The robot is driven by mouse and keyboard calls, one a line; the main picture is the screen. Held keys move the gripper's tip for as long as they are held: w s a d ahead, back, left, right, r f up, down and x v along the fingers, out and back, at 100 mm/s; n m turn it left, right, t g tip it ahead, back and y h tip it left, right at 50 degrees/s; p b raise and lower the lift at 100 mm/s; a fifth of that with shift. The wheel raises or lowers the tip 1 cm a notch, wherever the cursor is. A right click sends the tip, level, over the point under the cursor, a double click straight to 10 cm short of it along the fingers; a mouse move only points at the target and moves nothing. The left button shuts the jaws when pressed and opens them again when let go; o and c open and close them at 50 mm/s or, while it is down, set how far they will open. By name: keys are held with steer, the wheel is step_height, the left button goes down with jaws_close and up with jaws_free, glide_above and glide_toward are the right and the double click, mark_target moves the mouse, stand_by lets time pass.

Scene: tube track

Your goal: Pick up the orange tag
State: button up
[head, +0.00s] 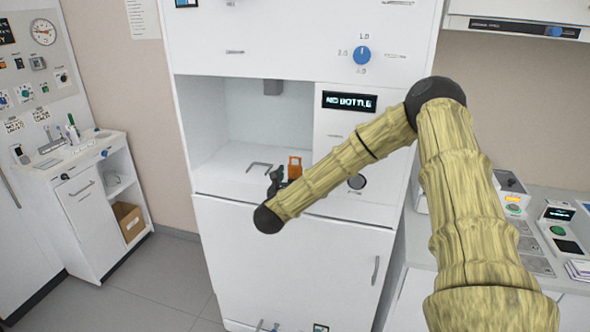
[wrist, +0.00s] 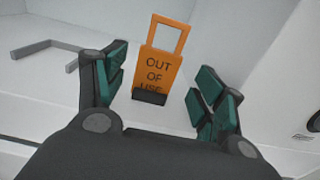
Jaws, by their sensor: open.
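The orange tag (wrist: 157,68) stands upright in the wrist view, with a square loop on top and the words "OUT OF USE". Its lower end sits behind or in a small dark piece. In the head view the tag (head: 295,167) is in the white cabinet's alcove, near its front edge. My gripper (wrist: 160,92) is open and empty. Its two green-padded fingers stand left and right of the tag, with a gap on each side. In the head view my gripper (head: 276,181) is just left of the tag and partly covered by my arm.
A panel (head: 350,102) reading "NO BOTTLE" and a round dark knob (head: 357,182) are to the right. The alcove's back left is clear.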

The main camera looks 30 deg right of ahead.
mark_target(295, 171)
steer(key=p+x, duration=0.1)
steer(key=x, duration=0.1)
steer(key=shift+w+d+r+p, duration=0.15)
steer(key=shift+w+d+p, duration=0.05)
steer(key=shift+w+p, duration=0.2)
steer(key=shift+w+d, duration=0.25)
steer(key=shift+d, duration=0.1)
steer(key=c, duration=1)
